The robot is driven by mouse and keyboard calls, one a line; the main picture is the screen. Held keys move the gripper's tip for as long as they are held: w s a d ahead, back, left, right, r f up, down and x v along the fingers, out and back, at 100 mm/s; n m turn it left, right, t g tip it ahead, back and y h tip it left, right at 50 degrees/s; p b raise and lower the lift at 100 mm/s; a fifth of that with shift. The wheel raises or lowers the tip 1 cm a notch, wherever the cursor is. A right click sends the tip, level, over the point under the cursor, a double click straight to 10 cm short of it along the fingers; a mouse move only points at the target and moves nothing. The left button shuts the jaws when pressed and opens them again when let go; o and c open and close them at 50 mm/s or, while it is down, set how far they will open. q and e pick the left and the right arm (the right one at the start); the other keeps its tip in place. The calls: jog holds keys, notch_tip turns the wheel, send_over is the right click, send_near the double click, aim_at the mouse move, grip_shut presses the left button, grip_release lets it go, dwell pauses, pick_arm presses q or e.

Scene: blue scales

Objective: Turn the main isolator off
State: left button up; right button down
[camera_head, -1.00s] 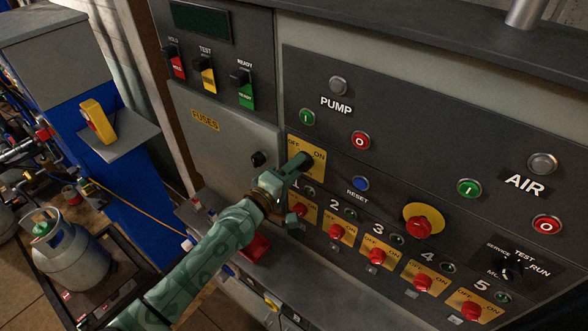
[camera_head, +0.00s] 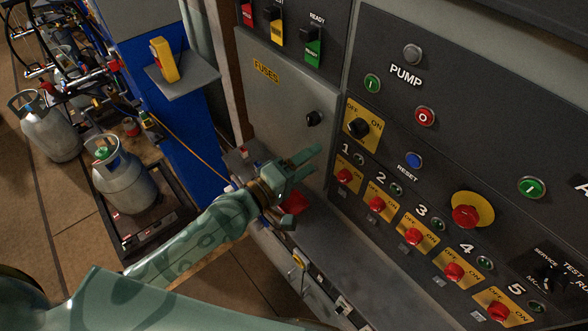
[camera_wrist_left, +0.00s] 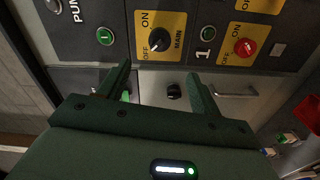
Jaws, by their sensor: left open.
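The main isolator is a black rotary knob (camera_head: 359,128) on a yellow OFF/ON plate (camera_head: 370,142) on the dark panel. In the left wrist view the knob (camera_wrist_left: 160,39) is clear, beside the word MAIN, and its pale mark appears to point toward OFF. My left gripper (camera_head: 308,176) is open and empty, left of and below the plate, apart from the knob. In the left wrist view its two fingers (camera_wrist_left: 159,74) stand wide apart, below the knob. My right gripper is out of view.
Numbered red switches (camera_head: 377,205) run along the lower panel. Pump buttons (camera_head: 424,116), a blue reset button (camera_head: 413,160) and a red emergency stop (camera_head: 466,216) are near the isolator. A grey fuse door (camera_head: 290,92) with a black knob (camera_head: 313,118) is to the left. A grey ledge lies below.

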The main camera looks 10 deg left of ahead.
pick_arm(q)
jog(key=shift+v, duration=1.8)
jog(key=s+a+f+m+g+y+b, duration=0.25)
jog(key=a+f, duration=0.25)
jog(key=f, duration=0.8)
jog(key=s+a+f+m+g+y+b, duration=0.1)
jog(key=s+a+f+m+y+b, duration=0.2)
jog(key=f, duration=1)
jog(key=s+a+f+m+g+y+b, duration=0.15)
jog(key=a+f+m+b, duration=0.35)
jog(key=f, duration=0.8)
jog(key=s+a+f+m+g+y+b, duration=0.1)
jog(key=s+a+f+g+y+b, duration=0.1)
jog(key=s+f, duration=0.6)
jog(key=s+a+f+m+g+y+b, duration=0.1)
jog(key=s+a+f+g+b, duration=0.15)
jog(key=s+f, duration=0.55)
jog(key=s+d+f+g+b, duration=0.2)
jog(key=s+f+g+b, duration=0.2)
jog(key=s+f+b, duration=0.5)
jog(key=s+f, duration=0.7)
jog(key=shift+d+y, duration=0.25)
jog(key=shift+y, duration=0.05)
